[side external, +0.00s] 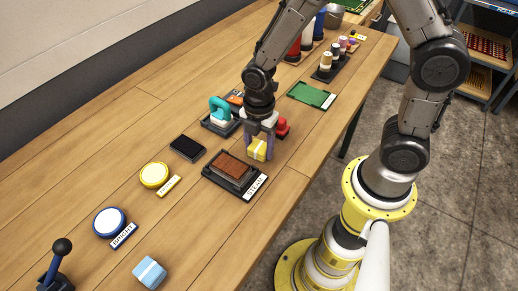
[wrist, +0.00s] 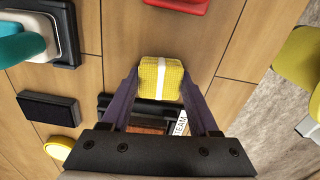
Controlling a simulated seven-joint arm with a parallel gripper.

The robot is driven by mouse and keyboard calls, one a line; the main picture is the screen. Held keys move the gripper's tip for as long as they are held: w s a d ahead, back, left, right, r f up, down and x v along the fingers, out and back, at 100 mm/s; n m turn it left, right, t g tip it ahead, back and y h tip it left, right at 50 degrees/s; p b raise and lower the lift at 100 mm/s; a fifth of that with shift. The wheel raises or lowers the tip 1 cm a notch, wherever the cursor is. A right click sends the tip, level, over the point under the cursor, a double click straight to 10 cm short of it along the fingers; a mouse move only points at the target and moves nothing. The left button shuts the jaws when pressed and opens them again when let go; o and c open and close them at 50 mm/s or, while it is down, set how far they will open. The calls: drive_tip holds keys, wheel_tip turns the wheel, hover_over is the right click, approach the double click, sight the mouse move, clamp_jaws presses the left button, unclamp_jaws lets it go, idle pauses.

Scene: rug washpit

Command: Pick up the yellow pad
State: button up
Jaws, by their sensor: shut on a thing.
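The yellow pad (wrist: 148,80) is a small block with a white band across it. In the wrist view it sits between the two purple fingers of my gripper (wrist: 162,92), which is shut on it. In the side view the yellow pad (side external: 257,150) hangs at the fingertips of my gripper (side external: 260,138), just behind the dark tray with a brown pad. I cannot tell for sure how far it is above the table.
A black tray with a brown pad (side external: 236,169) lies close in front. A red object (side external: 283,127) is behind right, a teal-handled tool (side external: 219,110) behind left. A black pad (side external: 187,148), yellow button (side external: 154,175) and light-blue block (side external: 149,272) are leftward. Bare table lies between them.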

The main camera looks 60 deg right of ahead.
sight(258, 146)
drive_tip(key=shift+r, duration=0.4)
wheel_tip(258, 146, up, 2)
drive_tip(key=shift+w+r, duration=0.1)
drive_tip(key=shift+r, duration=0.05)
drive_tip(key=s+d+r, duration=0.1)
drive_tip(key=s+r, duration=0.2)
drive_tip(key=s, duration=0.1)
drive_tip(key=s+r, duration=0.3)
drive_tip(key=s, duration=0.2)
drive_tip(key=s+d+r, duration=0.1)
drive_tip(key=s+r, duration=0.3)
drive_tip(key=s, duration=0.1)
drive_tip(key=shift+d, duration=0.35)
drive_tip(key=o, duration=0.6)
drive_tip(key=c, duration=0.5)
drive_tip(key=shift+o, duration=0.2)
